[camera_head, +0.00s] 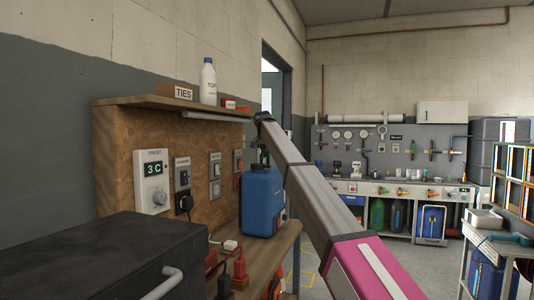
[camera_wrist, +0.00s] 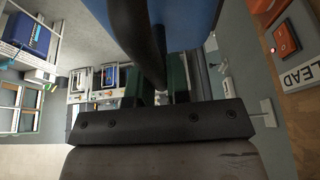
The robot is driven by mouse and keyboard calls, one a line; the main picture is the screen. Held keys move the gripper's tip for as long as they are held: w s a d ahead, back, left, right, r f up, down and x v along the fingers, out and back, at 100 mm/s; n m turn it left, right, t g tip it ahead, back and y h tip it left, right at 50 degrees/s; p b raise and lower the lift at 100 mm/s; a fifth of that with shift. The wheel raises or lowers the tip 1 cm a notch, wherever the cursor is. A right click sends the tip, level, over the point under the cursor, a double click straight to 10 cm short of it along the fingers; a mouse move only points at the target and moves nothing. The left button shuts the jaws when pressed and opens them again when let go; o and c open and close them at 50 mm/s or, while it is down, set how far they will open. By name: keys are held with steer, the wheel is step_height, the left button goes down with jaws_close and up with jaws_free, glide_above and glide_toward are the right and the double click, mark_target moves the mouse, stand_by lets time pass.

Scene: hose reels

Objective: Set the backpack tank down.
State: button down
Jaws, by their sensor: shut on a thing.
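The blue backpack tank (camera_head: 262,205) is upright at the wooden bench, near its right edge. Its base is at or just above the bench top (camera_head: 262,262); I cannot tell whether it touches. My gripper (camera_head: 264,158) is above the tank, shut on its dark top handle. In the wrist view my gripper (camera_wrist: 163,88) has its fingers around the black handle (camera_wrist: 150,45), and the blue tank body (camera_wrist: 195,18) fills the top. The tank's far side is hidden.
A dark box (camera_head: 90,255) stands front left. Red plugs (camera_head: 238,268) and a white plug (camera_head: 230,245) lie on the bench left of the tank. A tool bench (camera_head: 400,187) is across the room.

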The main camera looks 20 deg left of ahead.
steer(key=c, duration=1.1)
jaws_free()
steer(key=v, duration=1.2)
